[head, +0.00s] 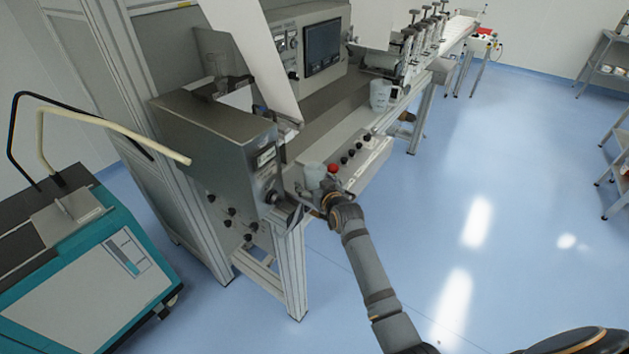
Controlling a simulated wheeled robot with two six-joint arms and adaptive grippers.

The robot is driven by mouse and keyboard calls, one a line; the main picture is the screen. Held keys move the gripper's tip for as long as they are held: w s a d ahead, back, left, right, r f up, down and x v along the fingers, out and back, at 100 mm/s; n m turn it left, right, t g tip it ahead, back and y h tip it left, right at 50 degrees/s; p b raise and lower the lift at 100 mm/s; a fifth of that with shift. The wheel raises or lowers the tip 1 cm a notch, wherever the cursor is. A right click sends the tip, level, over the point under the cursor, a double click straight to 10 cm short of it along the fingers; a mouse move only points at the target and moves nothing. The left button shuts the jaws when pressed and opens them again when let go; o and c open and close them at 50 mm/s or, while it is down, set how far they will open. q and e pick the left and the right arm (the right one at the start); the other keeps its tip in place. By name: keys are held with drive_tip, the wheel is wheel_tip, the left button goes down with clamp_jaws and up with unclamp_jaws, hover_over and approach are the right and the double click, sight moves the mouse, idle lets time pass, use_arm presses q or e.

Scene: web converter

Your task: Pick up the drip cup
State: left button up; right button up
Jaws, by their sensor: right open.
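My left gripper is not in view.
A grey machine housing (215,140) rises left of the gripper. A teal unit (90,260) stands at the left.

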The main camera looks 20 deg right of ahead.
drive_tip(key=shift+w, duration=0.15)
drive_tip(key=shift+s+r, duration=0.1)
drive_tip(key=shift+s, duration=0.1)
drive_tip(key=c, duration=1.4)
drive_tip(key=shift+w, duration=0.1)
